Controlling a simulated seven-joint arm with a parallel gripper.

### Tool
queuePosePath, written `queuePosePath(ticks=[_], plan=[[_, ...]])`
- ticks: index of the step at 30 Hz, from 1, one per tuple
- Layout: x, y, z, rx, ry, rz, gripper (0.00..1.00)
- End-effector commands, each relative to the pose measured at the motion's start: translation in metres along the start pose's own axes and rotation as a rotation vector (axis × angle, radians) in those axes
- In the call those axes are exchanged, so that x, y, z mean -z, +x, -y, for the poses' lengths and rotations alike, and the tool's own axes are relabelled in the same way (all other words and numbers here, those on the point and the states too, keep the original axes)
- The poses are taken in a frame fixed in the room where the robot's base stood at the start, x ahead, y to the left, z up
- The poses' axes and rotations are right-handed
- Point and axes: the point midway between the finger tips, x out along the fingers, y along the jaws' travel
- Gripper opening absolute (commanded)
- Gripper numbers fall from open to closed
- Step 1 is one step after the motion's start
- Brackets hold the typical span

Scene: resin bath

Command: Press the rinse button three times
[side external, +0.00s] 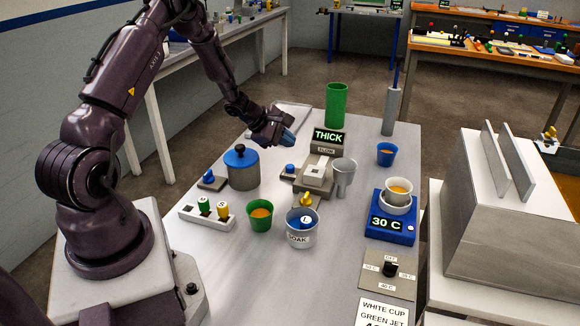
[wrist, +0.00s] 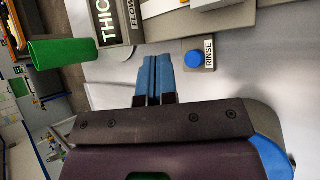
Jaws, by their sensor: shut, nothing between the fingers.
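The rinse button is a blue dome (wrist: 193,59) on a small grey plate labelled RINSE in the wrist view. The blue-topped button (side external: 290,169) just left of the flow stand in the side view appears to be the same one; its label is not readable there. My gripper (side external: 288,136) is above the table, behind and higher than that button, beside the THICK display. In the wrist view my blue fingers (wrist: 154,58) are together with nothing between them, to the left of the button and apart from it.
The flow stand (side external: 315,177) with its THICK display (side external: 328,137) stands right of the button. A blue-lidded grey pot (side external: 242,170) and another blue button (side external: 208,177) are left. A green cylinder (side external: 336,106) stands behind. Green (side external: 260,217) and SOAK (side external: 300,238) cups stand in front.

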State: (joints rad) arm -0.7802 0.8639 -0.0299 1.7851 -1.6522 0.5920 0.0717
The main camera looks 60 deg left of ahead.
Motion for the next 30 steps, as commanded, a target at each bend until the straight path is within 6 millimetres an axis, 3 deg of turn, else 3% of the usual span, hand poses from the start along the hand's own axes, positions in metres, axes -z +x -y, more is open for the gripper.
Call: queuePosePath(ticks=[11, 20, 30], plan=[[-0.001, -0.001, -0.001, 0.000, 0.001, 0.000, 0.00], [-0.027, -0.025, -0.022, -0.001, 0.001, 0.001, 0.00], [-0.027, -0.024, -0.021, 0.001, -0.001, 0.000, 0.00]])
